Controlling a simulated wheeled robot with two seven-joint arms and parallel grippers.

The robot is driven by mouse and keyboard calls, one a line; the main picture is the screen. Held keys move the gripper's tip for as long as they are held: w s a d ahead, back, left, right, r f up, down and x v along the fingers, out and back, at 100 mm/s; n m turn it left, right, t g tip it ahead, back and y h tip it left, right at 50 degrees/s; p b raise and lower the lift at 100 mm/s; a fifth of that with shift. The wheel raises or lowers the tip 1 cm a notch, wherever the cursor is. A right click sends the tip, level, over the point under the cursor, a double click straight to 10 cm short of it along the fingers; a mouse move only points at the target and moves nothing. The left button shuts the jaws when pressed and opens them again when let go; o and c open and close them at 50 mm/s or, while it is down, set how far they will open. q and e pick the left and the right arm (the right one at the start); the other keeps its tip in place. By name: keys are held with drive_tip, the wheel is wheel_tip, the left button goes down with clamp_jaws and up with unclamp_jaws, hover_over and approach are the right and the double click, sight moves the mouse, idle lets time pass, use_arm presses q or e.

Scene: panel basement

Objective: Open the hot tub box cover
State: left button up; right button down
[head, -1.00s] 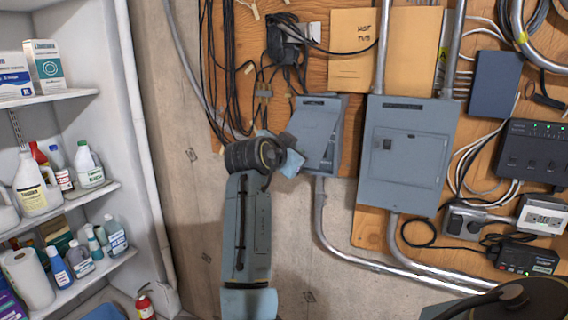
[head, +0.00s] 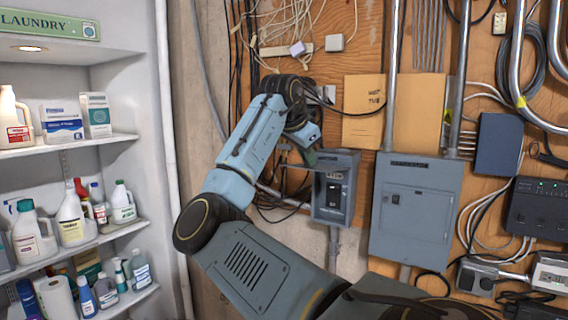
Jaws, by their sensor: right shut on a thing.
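The hot tub box (head: 333,205) is a small grey box on the wall, left of the large grey panel. Its front is uncovered, and a dark switch unit shows inside. The cover (head: 328,157) is swung up at the top of the box, seen nearly edge-on and partly hidden by my right gripper. My right gripper (head: 303,155) is at the upper left of the box, shut on the cover; its fingertips are hard to make out. My left gripper is not in view.
A large grey panel (head: 416,215) with conduits stands right of the box. A tan envelope marked "HOT TUB" (head: 362,112) hangs above. Loose cables (head: 285,25) hang on the plywood. White shelves (head: 75,145) with bottles stand at the left.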

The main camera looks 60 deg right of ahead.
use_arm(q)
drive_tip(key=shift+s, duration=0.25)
use_arm(e)
drive_tip(key=shift+w+d+r, duration=0.1)
